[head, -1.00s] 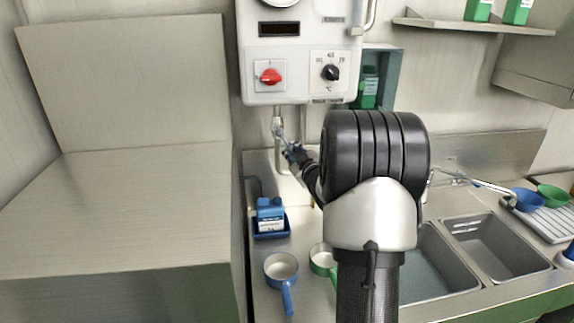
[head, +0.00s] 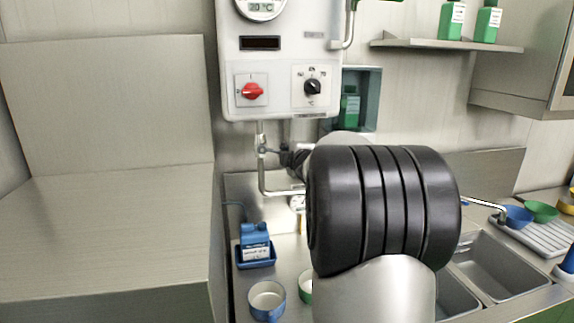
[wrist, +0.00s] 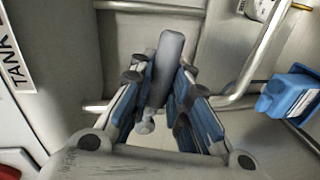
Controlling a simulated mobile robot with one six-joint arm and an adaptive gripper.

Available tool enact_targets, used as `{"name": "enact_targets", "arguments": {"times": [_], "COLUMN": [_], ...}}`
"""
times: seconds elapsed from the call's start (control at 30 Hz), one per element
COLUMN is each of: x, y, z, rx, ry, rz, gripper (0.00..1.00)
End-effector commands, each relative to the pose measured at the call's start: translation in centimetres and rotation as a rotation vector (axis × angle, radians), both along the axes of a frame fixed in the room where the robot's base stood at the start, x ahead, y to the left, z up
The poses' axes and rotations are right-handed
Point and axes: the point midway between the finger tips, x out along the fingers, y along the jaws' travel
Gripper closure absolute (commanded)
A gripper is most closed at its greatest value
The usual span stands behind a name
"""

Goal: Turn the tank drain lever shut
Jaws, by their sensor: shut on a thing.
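The drain lever is a grey bar (wrist: 171,62) in the wrist view, standing between my gripper's blue-padded fingers. My gripper (wrist: 160,92) is shut on it. In the head view, my gripper (head: 283,155) is small and dark beside the vertical pipe (head: 261,180) below the white control box. The valve there (head: 262,147) is partly covered by my gripper, and the lever's exact angle is hard to tell. A label reading "TANK" (wrist: 13,62) shows at the left of the wrist view.
The control box (head: 280,60) with a red knob (head: 252,91) and black dial (head: 312,87) hangs just above. A steel block (head: 100,250) is at left; sinks (head: 497,268) are at right.

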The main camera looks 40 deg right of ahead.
Motion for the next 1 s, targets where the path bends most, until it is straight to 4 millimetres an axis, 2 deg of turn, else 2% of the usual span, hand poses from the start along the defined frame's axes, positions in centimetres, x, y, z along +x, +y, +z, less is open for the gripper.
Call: {"name": "enact_targets", "arguments": {"times": [0.3,0.83,0.87,1.0], "x": [-0.1,-0.1,-0.1,-0.1], "y": [-0.1,-0.1,-0.1,-0.1], "z": [0.6,0.9,0.9,1.0], "rx": [-0.103,-0.126,-0.126,-0.125], "ry": [0.069,0.082,0.082,0.081], "rz": [-0.001,0.0,0.0,0.0], "gripper": [1.0,1.0,0.84,0.74]}}
